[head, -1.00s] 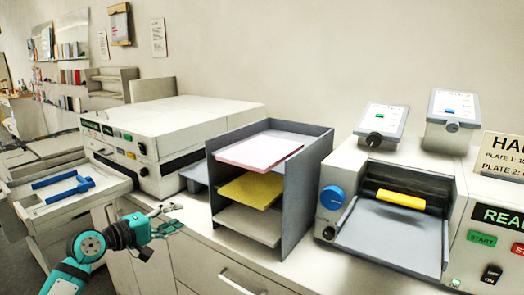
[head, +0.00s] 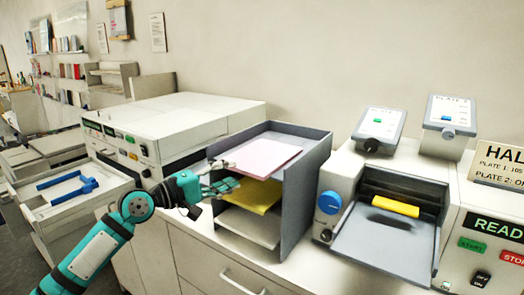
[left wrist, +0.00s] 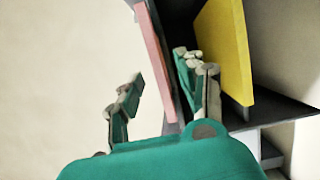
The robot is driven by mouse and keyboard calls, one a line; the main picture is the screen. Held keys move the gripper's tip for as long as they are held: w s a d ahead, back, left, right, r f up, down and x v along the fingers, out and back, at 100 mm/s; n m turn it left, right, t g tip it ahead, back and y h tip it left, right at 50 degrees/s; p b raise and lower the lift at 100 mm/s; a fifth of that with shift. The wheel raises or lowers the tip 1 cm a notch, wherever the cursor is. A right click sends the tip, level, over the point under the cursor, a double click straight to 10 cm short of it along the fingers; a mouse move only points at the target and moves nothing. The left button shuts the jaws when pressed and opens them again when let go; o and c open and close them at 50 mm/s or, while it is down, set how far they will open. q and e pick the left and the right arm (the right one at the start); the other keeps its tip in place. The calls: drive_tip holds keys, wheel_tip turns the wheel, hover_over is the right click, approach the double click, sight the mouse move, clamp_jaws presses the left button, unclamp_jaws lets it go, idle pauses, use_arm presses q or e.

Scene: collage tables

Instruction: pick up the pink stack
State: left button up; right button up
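The pink stack (head: 268,158) lies flat on the top shelf of a grey tray rack (head: 298,195). A yellow stack (head: 252,194) lies on the shelf below and a white one (head: 250,227) at the bottom. My left gripper (head: 223,175) is open at the rack's front left, at the pink stack's near edge. In the left wrist view the pink stack (left wrist: 157,62) shows edge-on between the spread fingers (left wrist: 160,90), with one finger on the yellow stack's side (left wrist: 222,48). I cannot tell whether either finger touches it. My right gripper is not in view.
A press with a blue knob (head: 329,201) and a yellow roll (head: 396,205) stands right of the rack. A large white machine (head: 170,130) is behind on the left. An open drawer (head: 85,200) holds a blue tool (head: 68,188).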

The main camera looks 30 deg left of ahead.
sight(240, 171)
use_arm(q)
drive_tip(key=shift+w+d, duration=0.15)
drive_tip(key=shift+w, duration=0.1)
drive_tip(key=p+x, duration=0.1)
drive_tip(key=x, duration=0.1)
drive_tip(key=p+x, duration=0.2)
drive_tip(key=x, duration=0.1)
drive_tip(key=shift+s+d+r, duration=0.15)
drive_tip(key=shift+d+r, duration=0.1)
drive_tip(key=shift+w+d+f, duration=0.15)
drive_tip(key=shift+w+f, duration=0.05)
drive_tip(key=shift+w, duration=0.05)
drive_tip(key=shift+s, duration=0.1)
drive_tip(key=shift+c, duration=0.4)
drive_tip(key=shift+c, duration=1.1)
clamp_jaws()
drive_tip(key=shift+r, duration=0.1)
